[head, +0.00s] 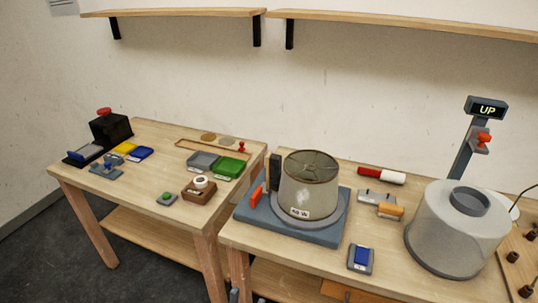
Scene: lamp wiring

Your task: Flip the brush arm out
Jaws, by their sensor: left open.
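A blue base (262,226) on the right-hand table carries a round grey turntable-like rim with a grey lampshade (309,187) standing on it. The shade has a wire frame across its open top and a small white label low on its front. Left of the shade a dark upright block (274,173) stands close against it, with an orange handle (256,196) beside it; this looks like the brush arm, but I cannot tell for sure. My left gripper (246,296) barely shows at the bottom edge, below the table front, apart from everything. My right gripper is out of view.
A large translucent drum (455,235) stands at right, before a post with an "UP" display (487,108). A blue-topped pad (361,258), an orange-handled tool (389,210) and a red-white cylinder (382,175) lie nearby. The left table (130,190) holds small trays. A narrow gap separates the tables.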

